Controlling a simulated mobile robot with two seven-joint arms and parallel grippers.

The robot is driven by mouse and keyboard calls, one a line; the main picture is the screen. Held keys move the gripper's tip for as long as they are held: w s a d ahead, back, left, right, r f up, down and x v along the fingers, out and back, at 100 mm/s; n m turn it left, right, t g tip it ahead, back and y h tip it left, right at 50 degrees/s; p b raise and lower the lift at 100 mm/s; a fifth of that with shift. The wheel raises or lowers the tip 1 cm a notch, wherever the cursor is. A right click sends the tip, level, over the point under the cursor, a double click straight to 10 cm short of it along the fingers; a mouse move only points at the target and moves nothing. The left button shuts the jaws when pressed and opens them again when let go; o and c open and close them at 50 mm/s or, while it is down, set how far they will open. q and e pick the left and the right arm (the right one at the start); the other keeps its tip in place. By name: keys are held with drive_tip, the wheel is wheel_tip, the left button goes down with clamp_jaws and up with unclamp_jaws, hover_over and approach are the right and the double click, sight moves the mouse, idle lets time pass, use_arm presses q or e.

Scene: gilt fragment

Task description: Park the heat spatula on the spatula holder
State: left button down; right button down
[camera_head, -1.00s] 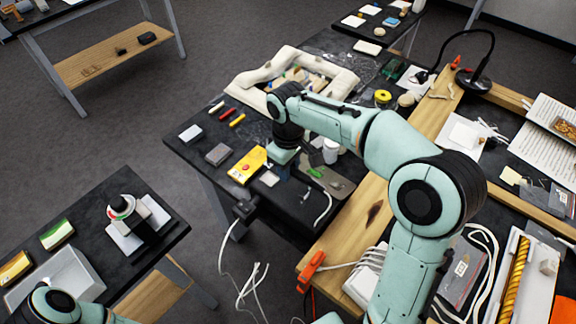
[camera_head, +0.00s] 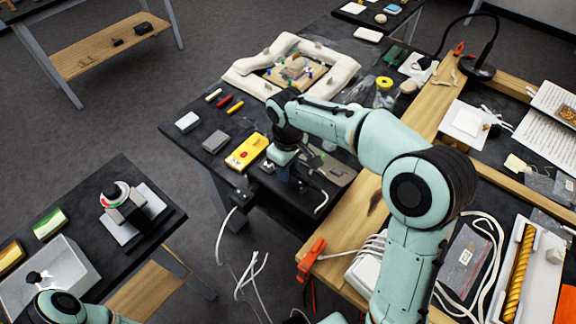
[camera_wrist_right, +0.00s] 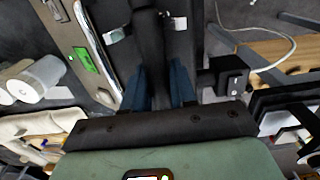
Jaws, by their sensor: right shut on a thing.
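My right gripper (camera_head: 284,176) is above the near left part of the black work table, right of the yellow box. In the right wrist view its blue fingers (camera_wrist_right: 158,90) are shut on a dark handle, the heat spatula (camera_wrist_right: 149,45); its far end is not clear. A black block with a switch (camera_wrist_right: 229,76) is just right of the fingers in the wrist view, apart from them. I cannot tell whether it belongs to the spatula holder, and I cannot make out the holder elsewhere.
The yellow box (camera_head: 246,152) and grey block (camera_head: 215,142) lie left of the gripper. A pale padded ring (camera_head: 338,68) is behind it. White cables hang at the near table edge.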

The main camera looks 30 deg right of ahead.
drive_tip(key=shift+f, duration=0.1)
idle(0.7)
drive_tip(key=c, duration=1.2)
unclamp_jaws()
drive_tip(key=o, duration=0.5)
drive_tip(key=shift+o, duration=0.2)
